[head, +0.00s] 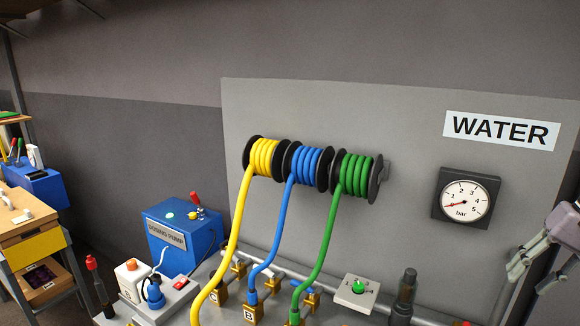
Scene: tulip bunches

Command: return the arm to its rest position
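My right gripper (525,280) is at the right edge of the head view, in front of the grey panel and below the pressure gauge (466,198). Its grey fingers point left and down. They stand apart with nothing visible between them, so it looks open and empty. Part of it and most of its arm are cut off by the picture edge. My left gripper and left arm are not in view.
A grey panel (410,130) with a WATER sign (500,131) carries yellow (264,157), blue (306,165) and green (355,173) hose reels. Hoses run down to brass valves. A blue dosing pump (182,240) and a dial box (356,293) stand below. A wooden cart (32,245) is at left.

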